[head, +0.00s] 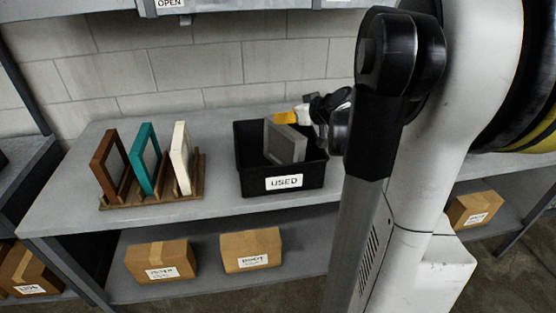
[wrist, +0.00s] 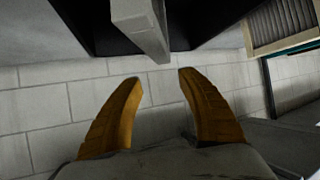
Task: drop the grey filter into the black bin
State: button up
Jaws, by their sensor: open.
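The grey filter (head: 285,143) stands tilted inside the black bin (head: 252,183), its top above the front wall. The bin's floor is hidden, so I cannot tell what the filter's lower edge rests on. The bin is labelled USED and sits on the grey bench. My gripper (head: 293,113) is at the bin's back right, just behind the filter. In the wrist view, its two yellow fingers (wrist: 160,78) are spread with nothing between them. The filter's grey edge (wrist: 143,25) is beyond the fingertips, apart from them, with the dark bin (wrist: 88,28) around it.
A wooden rack (head: 150,200) left of the bin holds a brown filter (head: 106,165), a teal filter (head: 145,160) and a cream filter (head: 181,158). Cardboard boxes (head: 160,260) sit on the lower shelf. A block wall is close behind the bench. My arm covers the bench's right part.

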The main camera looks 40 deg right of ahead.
jog(key=v, duration=1)
jog(key=shift+s+r, duration=0.15)
jog(key=shift+s, duration=0.2)
jog(key=shift+a, duration=0.1)
jog(key=w+a+f+n+g+y, duration=0.1)
jog(key=a+f+g+y, duration=0.15)
jog(key=a, duration=1.35)
jog(key=s+a+f+g, duration=0.1)
jog(key=s+a+f, duration=0.2)
jog(key=a, duration=0.5)
jog(key=s+a+f+g, duration=0.1)
jog(key=s+a+f, duration=0.2)
jog(key=s+a, duration=0.3)
jog(key=a, duration=0.3)
jog(key=shift+s+f+n, duration=0.35)
jog(key=shift+n, duration=0.05)
